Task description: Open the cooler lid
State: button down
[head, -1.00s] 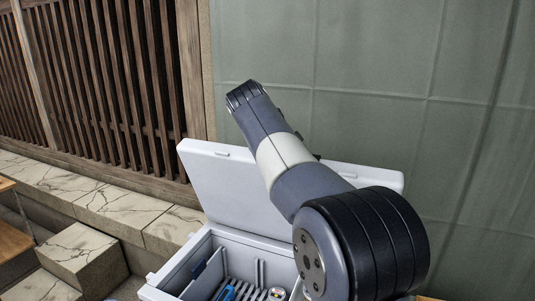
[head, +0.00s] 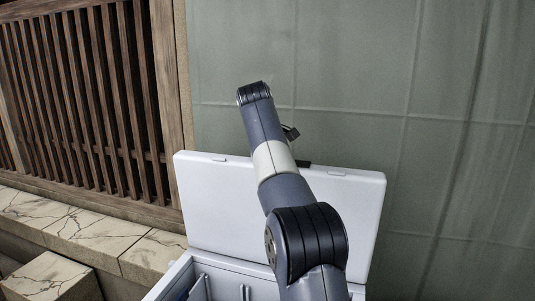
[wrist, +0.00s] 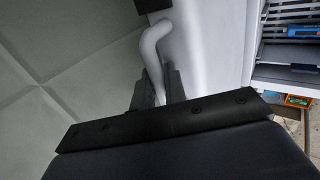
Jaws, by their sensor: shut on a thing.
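The white cooler lid (head: 225,200) stands raised, roughly upright, behind the open cooler body (head: 172,281) in the head view. Part of the lid also shows in the wrist view (wrist: 210,45). My gripper (wrist: 158,92) is shut on the pale curved lid handle (wrist: 152,46) in the wrist view, with its dark fingers either side of the bar. In the head view my arm crosses in front of the lid and hides its middle; the grip itself is hidden there. The cooler's interior shows at the right of the wrist view, holding a blue item (wrist: 304,31).
A green-grey wall (head: 440,130) rises behind the lid. A wooden slatted screen (head: 85,100) and cracked stone ledge (head: 85,232) stand to the left, with a stone block (head: 55,280) below. An orange item (wrist: 298,101) lies beyond the cooler's edge.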

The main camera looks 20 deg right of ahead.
jog(key=shift+w+d, duration=0.15)
jog(key=shift+w, duration=0.05)
dwell(0.3)
jog(key=c, duration=1.8)
grip_release()
jog(key=v, duration=0.7)
jog(key=shift+s+r, duration=0.15)
jog(key=x, duration=0.7)
jog(key=shift+f, duration=0.25)
